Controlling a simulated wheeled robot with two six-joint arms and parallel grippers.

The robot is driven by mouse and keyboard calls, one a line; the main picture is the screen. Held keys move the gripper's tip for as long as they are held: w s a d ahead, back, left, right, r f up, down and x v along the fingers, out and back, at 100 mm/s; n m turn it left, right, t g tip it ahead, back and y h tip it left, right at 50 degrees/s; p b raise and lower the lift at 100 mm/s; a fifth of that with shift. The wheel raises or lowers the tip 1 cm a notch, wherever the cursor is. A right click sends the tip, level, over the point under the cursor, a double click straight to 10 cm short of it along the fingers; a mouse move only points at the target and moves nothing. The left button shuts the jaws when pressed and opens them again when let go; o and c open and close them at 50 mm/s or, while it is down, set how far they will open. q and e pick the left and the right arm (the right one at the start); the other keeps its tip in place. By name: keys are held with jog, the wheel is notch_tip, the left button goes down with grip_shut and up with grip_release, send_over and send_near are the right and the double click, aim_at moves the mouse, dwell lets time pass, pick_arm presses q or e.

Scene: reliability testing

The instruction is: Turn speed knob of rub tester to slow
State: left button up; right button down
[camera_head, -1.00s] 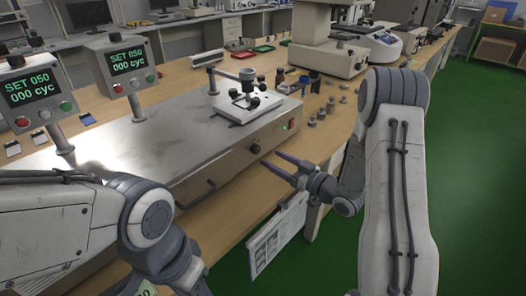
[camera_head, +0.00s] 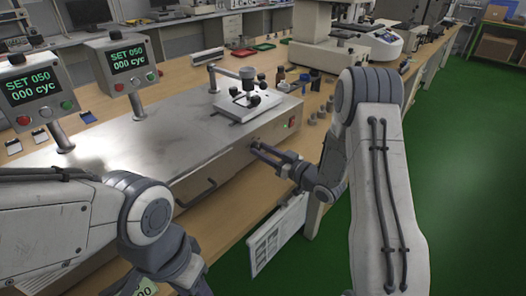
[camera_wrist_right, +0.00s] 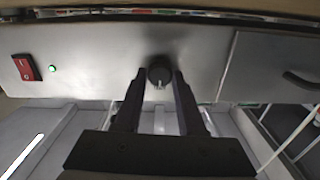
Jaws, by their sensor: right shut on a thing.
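The rub tester (camera_head: 150,150) is a long metal box on the bench. Its black round speed knob (camera_wrist_right: 160,70) sits on the front panel, in the middle of the right wrist view. A pale mark shows at the knob's lower edge in that picture. My right gripper (camera_wrist_right: 159,78) has one finger on each side of the knob and is shut on it. In the head view my right gripper (camera_head: 256,150) reaches the front panel and its fingertips mostly hide the knob. My left arm comes in at lower left; its fingers are not in view.
A red rocker switch (camera_wrist_right: 27,67) and a green light (camera_wrist_right: 53,69) are on the same panel. A dark handle (camera_wrist_right: 301,80) is on its other side. Two display boxes (camera_head: 130,62) read SET 050, 000 cyc. Small metal weights (camera_head: 322,112) stand on the bench.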

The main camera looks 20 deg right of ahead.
jog(key=shift+f+n+b, duration=0.2)
jog(key=shift+n+b, duration=0.9)
jog(key=shift+b, duration=0.15)
jog(key=n+b, duration=0.7)
jog(key=b, duration=0.1)
jog(key=shift+n, duration=0.4)
jog(key=shift+a+r+n+b, duration=0.1)
jog(key=shift+n+b, duration=0.9)
jog(key=shift+b, duration=0.2)
jog(key=shift+s, duration=0.1)
jog(key=c, duration=0.5)
grip_release()
